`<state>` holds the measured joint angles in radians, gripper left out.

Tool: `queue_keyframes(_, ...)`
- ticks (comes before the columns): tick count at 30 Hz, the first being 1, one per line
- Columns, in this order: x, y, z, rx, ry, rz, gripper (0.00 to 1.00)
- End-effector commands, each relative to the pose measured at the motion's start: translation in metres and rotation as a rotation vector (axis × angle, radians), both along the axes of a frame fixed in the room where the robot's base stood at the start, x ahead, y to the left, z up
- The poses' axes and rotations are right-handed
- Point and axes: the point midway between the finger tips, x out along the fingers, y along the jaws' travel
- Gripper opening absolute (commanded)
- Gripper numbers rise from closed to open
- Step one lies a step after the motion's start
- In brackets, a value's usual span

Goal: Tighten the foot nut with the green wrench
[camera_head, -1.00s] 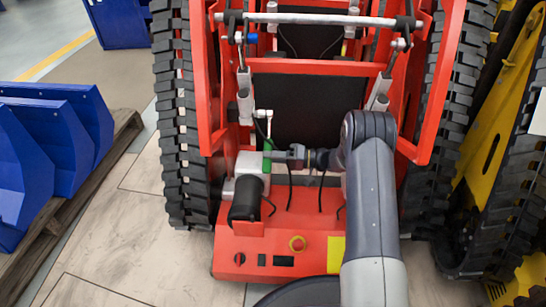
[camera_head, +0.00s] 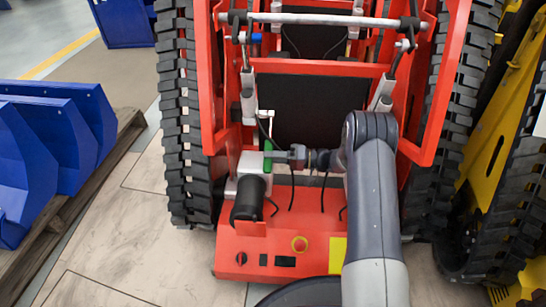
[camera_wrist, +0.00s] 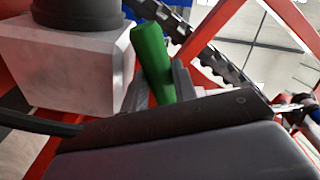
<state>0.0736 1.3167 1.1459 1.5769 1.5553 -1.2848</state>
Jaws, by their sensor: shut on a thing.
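The green wrench (camera_head: 268,155) is upright beside the light grey block at the front left of the red carrier; its green handle (camera_wrist: 152,62) also shows in the wrist view. My gripper (camera_head: 272,155) reaches in from the right and is shut on the green handle. A pale metal piece shows above the handle in the head view. The foot nut cannot be made out. Whether the wrench sits on it cannot be told.
The light grey block (camera_head: 250,163) with a black cylinder (camera_head: 248,198) stands close left of my gripper. Black cables (camera_head: 292,190) hang below it. The red carrier (camera_head: 320,232) has rubber tracks (camera_head: 183,130) on both sides. A yellow machine (camera_head: 493,145) stands right; blue parts (camera_head: 60,140) lie left.

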Motion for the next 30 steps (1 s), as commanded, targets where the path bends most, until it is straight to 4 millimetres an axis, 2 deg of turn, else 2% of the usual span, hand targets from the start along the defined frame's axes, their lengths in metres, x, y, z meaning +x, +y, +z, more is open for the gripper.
queue_keyframes(9, 0.000, 0.000, 0.002, 0.001, 0.002, 0.000, 0.00)
queue_keyframes(19, -0.004, 0.000, 0.017, 0.005, 0.087, 0.000, 0.00)
queue_keyframes(30, -0.005, 0.000, 0.017, 0.006, 0.102, 0.000, 0.00)
